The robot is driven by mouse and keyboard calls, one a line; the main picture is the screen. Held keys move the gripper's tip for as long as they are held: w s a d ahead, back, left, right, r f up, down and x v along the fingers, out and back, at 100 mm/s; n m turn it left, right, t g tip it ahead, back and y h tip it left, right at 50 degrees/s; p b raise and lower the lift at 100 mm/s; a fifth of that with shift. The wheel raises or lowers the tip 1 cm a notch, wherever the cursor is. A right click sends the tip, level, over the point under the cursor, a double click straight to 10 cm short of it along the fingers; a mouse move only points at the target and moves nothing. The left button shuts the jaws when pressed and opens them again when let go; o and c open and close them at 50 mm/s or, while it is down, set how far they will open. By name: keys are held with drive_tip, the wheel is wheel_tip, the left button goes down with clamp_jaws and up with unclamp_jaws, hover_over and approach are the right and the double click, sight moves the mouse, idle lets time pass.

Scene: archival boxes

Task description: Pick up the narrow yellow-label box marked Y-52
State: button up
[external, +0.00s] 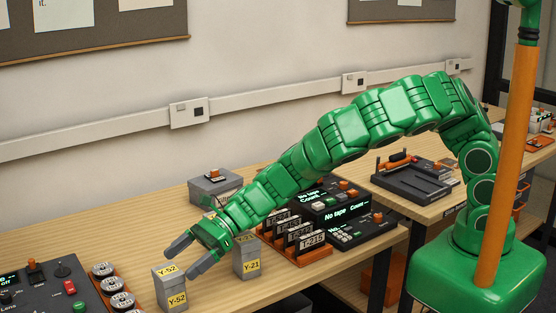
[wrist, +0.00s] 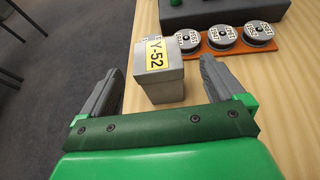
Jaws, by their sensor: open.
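The narrow grey box with yellow Y-52 labels (external: 170,289) stands upright near the front edge of the wooden table. In the wrist view the Y-52 box (wrist: 160,80) shows its yellow label on top and sits between and ahead of my two grey fingers. My gripper (external: 190,256) is open and empty, with its fingers pointing down and left, close to the box. In the wrist view my gripper (wrist: 160,88) has one finger on each side of the box, with gaps visible. I cannot tell whether either finger touches it.
Reels on an orange rack (external: 118,287) and a dark control panel (external: 45,285) lie to the left. Cassettes in an orange rack (external: 300,243) stand to the right. A grey box (external: 214,187) is behind.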

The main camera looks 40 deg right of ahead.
sight(175, 268)
drive_tip(key=shift+s+x, duration=0.2)
drive_tip(key=shift+x, duration=2.6)
drive_tip(key=shift+w+d+f, duration=0.1)
drive_tip(key=shift+c, duration=0.4)
drive_tip(key=c, duration=1.1)
drive_tip(key=shift+c, duration=0.2)
